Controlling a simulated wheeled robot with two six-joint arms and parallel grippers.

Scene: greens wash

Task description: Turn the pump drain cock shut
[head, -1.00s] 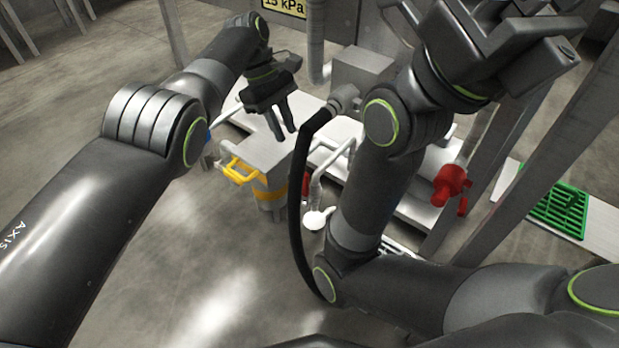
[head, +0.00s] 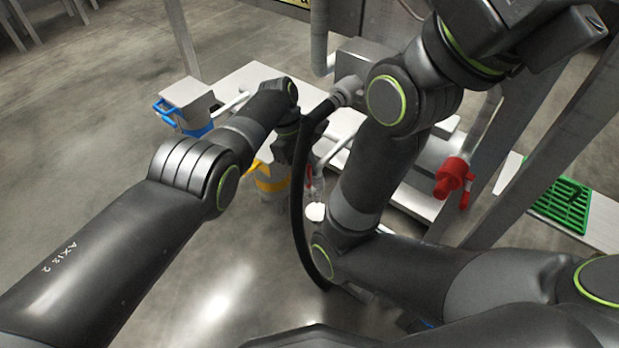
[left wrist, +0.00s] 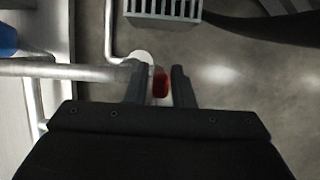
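A small red handle (left wrist: 161,83), which looks like the drain cock's, shows in the left wrist view between my left gripper's (left wrist: 161,88) two spread fingers. Gaps show on both sides of it, and I cannot tell whether either finger touches it. A pale pipe with a round white end (left wrist: 143,57) is beside it; this white end also shows in the head view (head: 316,212). In the head view my left gripper (head: 312,180) is low beside the pipe, largely hidden by the black hose.
The black hose (head: 297,200) hangs close in front of my left gripper. A red fitting (head: 455,177) and green grate (head: 562,205) are right. The floor at left is clear.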

